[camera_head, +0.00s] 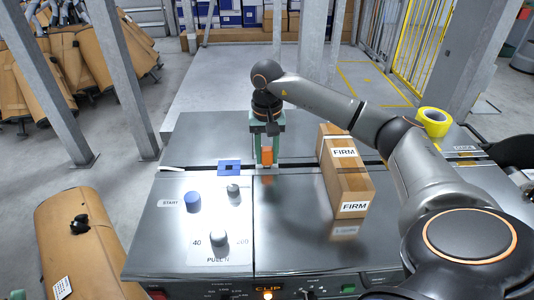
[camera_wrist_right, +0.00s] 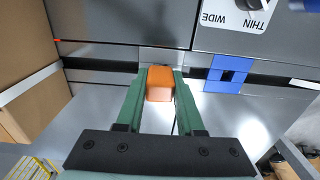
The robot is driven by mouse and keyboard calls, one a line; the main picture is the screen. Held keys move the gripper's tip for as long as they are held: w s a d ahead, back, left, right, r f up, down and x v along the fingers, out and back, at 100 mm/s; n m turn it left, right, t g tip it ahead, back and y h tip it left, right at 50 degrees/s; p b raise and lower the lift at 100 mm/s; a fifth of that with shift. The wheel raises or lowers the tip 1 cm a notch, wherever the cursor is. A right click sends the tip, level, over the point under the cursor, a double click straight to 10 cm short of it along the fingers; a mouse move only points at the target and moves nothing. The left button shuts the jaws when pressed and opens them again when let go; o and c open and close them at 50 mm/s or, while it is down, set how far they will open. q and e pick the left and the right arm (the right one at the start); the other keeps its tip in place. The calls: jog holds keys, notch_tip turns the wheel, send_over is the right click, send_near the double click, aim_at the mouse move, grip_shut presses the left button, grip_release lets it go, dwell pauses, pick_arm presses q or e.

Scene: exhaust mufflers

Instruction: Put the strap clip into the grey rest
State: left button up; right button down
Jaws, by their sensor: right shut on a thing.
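An orange block, which looks like the strap clip (camera_head: 267,156), is held between the green fingers of my right gripper (camera_head: 267,150). In the right wrist view the clip (camera_wrist_right: 160,84) sits between the two fingertips (camera_wrist_right: 160,88), which are shut on it. A small grey piece (camera_wrist_right: 161,56) lies in line with the dark slot just beyond the clip and may be the grey rest. The clip partly hides it, and I cannot tell whether they touch. My left gripper is not in view.
A blue square plate (camera_head: 229,167) lies left of the gripper by the slot.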

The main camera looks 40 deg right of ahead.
dwell(0.4)
jog(key=shift+p, duration=0.7)
dwell(0.9)
jog(key=shift+f+b, duration=0.3)
jog(key=shift+f, duration=0.15)
dwell(0.4)
jog(key=shift+c, duration=2.2)
grip_release()
